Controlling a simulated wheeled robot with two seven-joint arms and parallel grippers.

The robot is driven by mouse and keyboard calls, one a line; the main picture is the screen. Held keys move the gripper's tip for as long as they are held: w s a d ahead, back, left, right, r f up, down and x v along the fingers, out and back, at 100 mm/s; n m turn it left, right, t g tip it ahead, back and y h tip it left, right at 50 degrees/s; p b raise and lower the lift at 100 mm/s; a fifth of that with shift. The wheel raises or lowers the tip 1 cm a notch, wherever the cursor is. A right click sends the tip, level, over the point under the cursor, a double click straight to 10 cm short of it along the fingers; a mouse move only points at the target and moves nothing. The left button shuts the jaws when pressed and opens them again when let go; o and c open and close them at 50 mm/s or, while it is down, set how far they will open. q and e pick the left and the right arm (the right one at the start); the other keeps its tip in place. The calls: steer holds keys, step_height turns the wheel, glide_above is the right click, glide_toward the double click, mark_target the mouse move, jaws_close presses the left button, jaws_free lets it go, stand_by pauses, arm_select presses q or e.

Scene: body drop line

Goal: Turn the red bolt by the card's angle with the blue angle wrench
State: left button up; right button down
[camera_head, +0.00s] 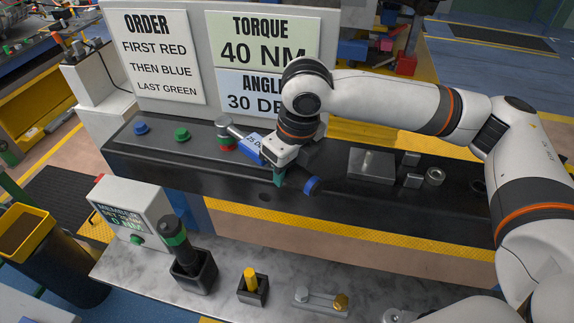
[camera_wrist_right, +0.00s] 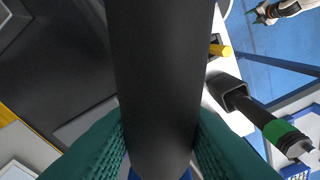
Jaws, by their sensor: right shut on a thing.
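The blue angle wrench (camera_head: 249,148) lies across the black beam, its grey head (camera_head: 226,122) at the red bolt (camera_head: 226,147). The head covers most of the bolt; a green band shows just above the red. The wrench's small display is hard to read. My right gripper (camera_head: 279,178) is shut on the wrench's handle; its blue end (camera_head: 312,186) sticks out to the right. In the right wrist view the black handle (camera_wrist_right: 155,70) runs between the two green fingers (camera_wrist_right: 155,145). The angle card (camera_head: 243,90) reads 30, partly hidden by my right arm. My left gripper is not in view.
A blue bolt (camera_head: 141,128) and a green bolt (camera_head: 182,134) stand left on the beam (camera_head: 165,165). The order card (camera_head: 157,58) and torque card (camera_head: 262,40) hang behind. In front, a green-banded tool (camera_head: 174,235) and a yellow-handled piece (camera_head: 251,280) stand in holders.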

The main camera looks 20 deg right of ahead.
steer(key=shift+f, duration=0.75)
stand_by(1.8)
steer(key=a+m, duration=0.1)
steer(key=s+a, duration=0.1)
steer(key=shift+a+m, duration=0.4)
stand_by(0.9)
steer(key=shift+w+d+n, duration=0.25)
steer(key=shift+d+n, duration=0.2)
steer(key=shift+d, duration=0.3)
steer(key=shift+w+d+n, duration=0.25)
steer(key=shift+d+n, duration=0.2)
steer(key=shift+d, duration=0.3)
steer(key=shift+a, duration=0.15)
